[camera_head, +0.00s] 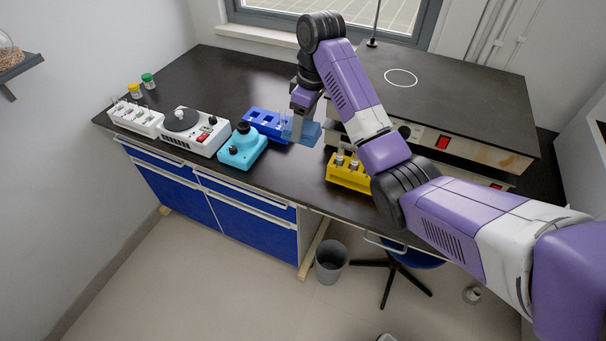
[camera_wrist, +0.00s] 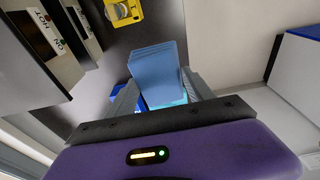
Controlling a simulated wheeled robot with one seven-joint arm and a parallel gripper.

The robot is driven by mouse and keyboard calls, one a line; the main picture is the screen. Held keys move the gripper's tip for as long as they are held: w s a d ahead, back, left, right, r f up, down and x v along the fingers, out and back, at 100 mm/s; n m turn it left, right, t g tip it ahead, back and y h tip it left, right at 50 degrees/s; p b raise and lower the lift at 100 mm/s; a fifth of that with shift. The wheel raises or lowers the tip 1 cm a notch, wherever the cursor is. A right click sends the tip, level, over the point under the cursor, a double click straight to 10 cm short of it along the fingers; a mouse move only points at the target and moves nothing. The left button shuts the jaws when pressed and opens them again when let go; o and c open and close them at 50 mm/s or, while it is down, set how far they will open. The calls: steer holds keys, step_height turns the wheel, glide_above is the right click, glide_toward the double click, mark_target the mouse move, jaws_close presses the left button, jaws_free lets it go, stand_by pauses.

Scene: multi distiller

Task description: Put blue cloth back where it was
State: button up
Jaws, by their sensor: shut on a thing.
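The blue cloth (camera_wrist: 155,65) is a light blue folded piece between the two fingers of my gripper (camera_wrist: 166,92) in the wrist view. My gripper is shut on it. In the head view my gripper (camera_head: 302,118) holds the cloth (camera_head: 305,132) over the dark bench (camera_head: 205,78), just right of the blue rack. I cannot tell whether the cloth touches the bench.
A blue rack (camera_head: 262,121), a turquoise device (camera_head: 241,149) and a white device with a dark disc (camera_head: 190,128) stand to the left. A yellow rack (camera_head: 345,176) with vials stands to the right. A hot plate box (camera_head: 450,95) fills the back right.

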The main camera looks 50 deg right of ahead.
mark_target(309, 141)
step_height(309, 141, down, 18)
steer(key=shift+r+b, duration=0.25)
steer(key=shift+b, duration=0.05)
stand_by(0.3)
steer(key=o, duration=1.3)
steer(key=shift+f, duration=0.1)
steer(key=r, duration=0.4)
steer(key=s+r, duration=0.1)
steer(key=r, duration=0.3)
steer(key=r+b, duration=0.1)
steer(key=r, duration=0.3)
steer(key=shift+s+d+r, duration=0.1)
steer(key=shift+s+d, duration=0.2)
steer(key=shift+s, duration=0.05)
